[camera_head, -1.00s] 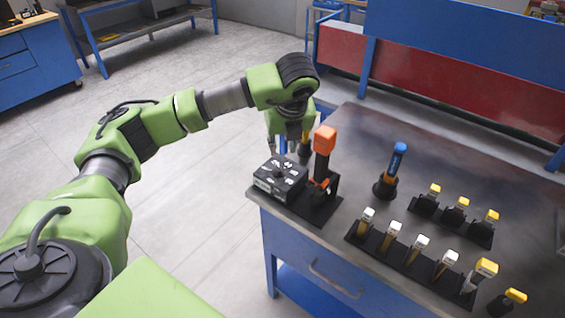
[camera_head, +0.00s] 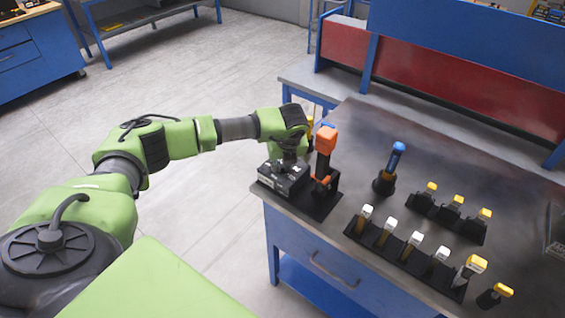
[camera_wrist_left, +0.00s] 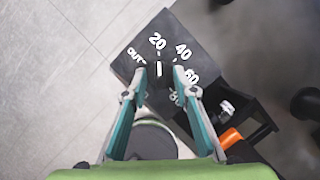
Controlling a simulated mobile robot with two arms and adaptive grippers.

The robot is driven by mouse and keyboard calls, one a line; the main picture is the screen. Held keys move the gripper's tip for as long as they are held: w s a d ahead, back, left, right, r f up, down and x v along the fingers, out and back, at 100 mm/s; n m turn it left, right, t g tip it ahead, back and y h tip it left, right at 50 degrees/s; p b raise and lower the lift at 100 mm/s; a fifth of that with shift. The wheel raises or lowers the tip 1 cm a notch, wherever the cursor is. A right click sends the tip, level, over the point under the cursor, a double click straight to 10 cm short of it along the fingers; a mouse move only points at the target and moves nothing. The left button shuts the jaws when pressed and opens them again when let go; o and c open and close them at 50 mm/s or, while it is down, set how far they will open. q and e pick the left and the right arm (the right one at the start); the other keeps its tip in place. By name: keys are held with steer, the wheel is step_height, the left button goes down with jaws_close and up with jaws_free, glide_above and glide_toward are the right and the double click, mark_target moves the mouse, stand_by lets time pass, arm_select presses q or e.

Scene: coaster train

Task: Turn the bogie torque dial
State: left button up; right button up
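The bogie torque dial sits on a black box (camera_head: 284,183) at the near-left corner of the table in the head view. In the left wrist view, the dial (camera_wrist_left: 159,73) is dark with a white pointer line, which points near the 20 mark. White marks for OUT, 20, 40, 60 and 80 ring it. My left gripper (camera_wrist_left: 160,68) is over the box, its fingertips apart on either side of the dial. I cannot tell whether they touch it. In the head view, my left gripper (camera_head: 288,160) hides the dial. My right gripper is not in view.
An orange-topped tool (camera_head: 326,140) stands in a black holder right beside the box. A blue-handled tool (camera_head: 393,164) stands farther right. Several white- and yellow-topped pieces stand in racks (camera_head: 400,256) on the table (camera_head: 440,140). The table's left edge is close to the box.

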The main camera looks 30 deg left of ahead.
arm_select(q)
jaws_close()
